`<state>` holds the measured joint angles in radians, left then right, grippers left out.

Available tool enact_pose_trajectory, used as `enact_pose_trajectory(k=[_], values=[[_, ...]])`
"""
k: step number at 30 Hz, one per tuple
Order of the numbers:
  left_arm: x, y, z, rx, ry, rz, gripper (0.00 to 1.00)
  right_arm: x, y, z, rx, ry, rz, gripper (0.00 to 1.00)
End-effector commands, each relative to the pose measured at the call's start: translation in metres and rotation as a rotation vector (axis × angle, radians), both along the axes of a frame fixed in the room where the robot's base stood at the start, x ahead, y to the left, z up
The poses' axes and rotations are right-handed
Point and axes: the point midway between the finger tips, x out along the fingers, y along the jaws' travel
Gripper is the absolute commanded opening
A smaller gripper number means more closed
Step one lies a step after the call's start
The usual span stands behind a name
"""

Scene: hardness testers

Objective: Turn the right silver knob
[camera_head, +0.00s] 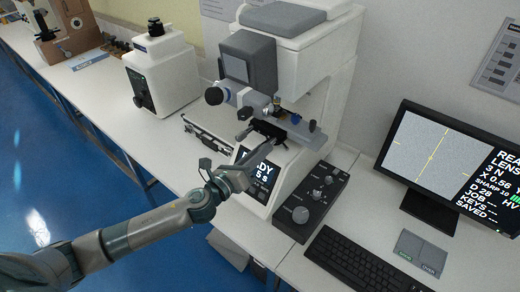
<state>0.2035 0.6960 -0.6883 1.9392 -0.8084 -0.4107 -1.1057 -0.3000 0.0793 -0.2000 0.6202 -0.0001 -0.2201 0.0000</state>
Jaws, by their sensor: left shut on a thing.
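The white and grey hardness tester (315,70) stands on the bench with a dark stage (268,128) under its head. My left gripper (268,146) reaches in from the lower left, in front of the stage. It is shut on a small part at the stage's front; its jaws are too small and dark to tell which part. A black control box (312,200) at the tester's right foot carries a larger silver knob (300,214), clear of my gripper. My right gripper is not in view.
A keyboard (360,262) and monitor (440,160) stand to the right. An open case (205,135) lies left of the tester. Another white machine (162,70) stands farther left, with free bench between.

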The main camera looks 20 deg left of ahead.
Motion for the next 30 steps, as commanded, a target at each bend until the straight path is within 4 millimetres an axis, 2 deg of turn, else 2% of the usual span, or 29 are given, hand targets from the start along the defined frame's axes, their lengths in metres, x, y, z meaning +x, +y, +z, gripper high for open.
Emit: enact_pose_trajectory(k=[21,30], values=[[-0.0003,-0.0004,-0.0011,0.641,-0.231,-0.002,0.00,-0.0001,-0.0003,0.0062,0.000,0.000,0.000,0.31],[-0.0003,-0.0006,-0.0011,0.847,-0.306,-0.002,0.00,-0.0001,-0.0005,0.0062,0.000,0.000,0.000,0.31]])
